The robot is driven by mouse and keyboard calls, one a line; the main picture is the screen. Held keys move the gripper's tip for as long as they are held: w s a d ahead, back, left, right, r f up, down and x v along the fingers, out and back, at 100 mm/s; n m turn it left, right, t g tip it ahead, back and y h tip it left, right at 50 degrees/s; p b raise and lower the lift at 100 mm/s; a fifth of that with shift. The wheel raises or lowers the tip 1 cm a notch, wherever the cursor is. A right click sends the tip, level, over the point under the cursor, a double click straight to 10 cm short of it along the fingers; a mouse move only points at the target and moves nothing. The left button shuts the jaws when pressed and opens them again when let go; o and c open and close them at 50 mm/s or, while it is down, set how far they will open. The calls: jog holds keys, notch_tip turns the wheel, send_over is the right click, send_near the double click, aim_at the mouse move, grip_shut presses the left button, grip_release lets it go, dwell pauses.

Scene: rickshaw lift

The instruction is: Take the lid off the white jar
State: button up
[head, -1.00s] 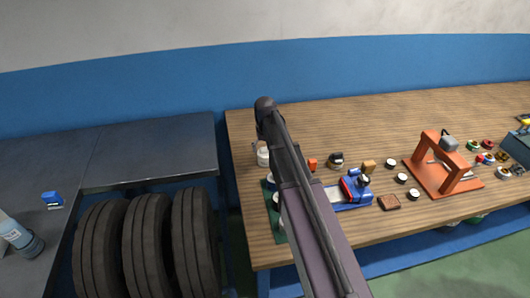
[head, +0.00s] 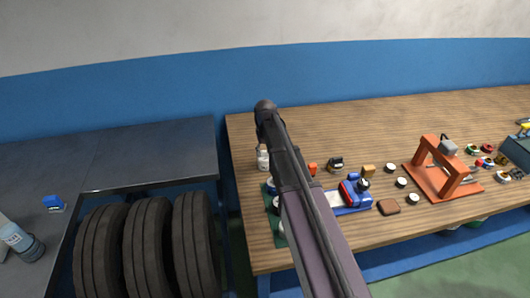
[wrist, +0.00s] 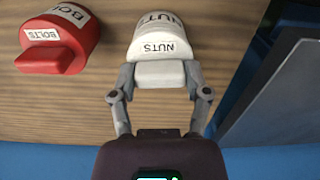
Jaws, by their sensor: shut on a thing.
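The white jar (wrist: 160,20), labelled NUTS, stands on the wooden bench in the wrist view. Its white lid has a blocky grip (wrist: 160,73). My gripper (wrist: 160,82) is shut on this grip, one finger on each side. The lid appears to be against the jar; I cannot tell whether there is a gap. In the head view the white jar (head: 263,161) shows just left of my arm, which hides the gripper and part of the jar.
A red container (wrist: 62,38) labelled BOLTS stands close beside the white jar. A dark metal bench (head: 150,145) with tyres below is to the left. A blue tool (head: 352,195), small parts and an orange press (head: 440,170) occupy the wooden bench (head: 360,125). Its back is clear.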

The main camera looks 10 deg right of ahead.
jog(key=shift+r+p, duration=1.3)
jog(key=shift+r, duration=0.2)
jog(key=s+a+r+p, duration=0.1)
jog(key=s, duration=1.5)
jog(key=shift+r, duration=0.2)
jog(key=shift+a, duration=0.1)
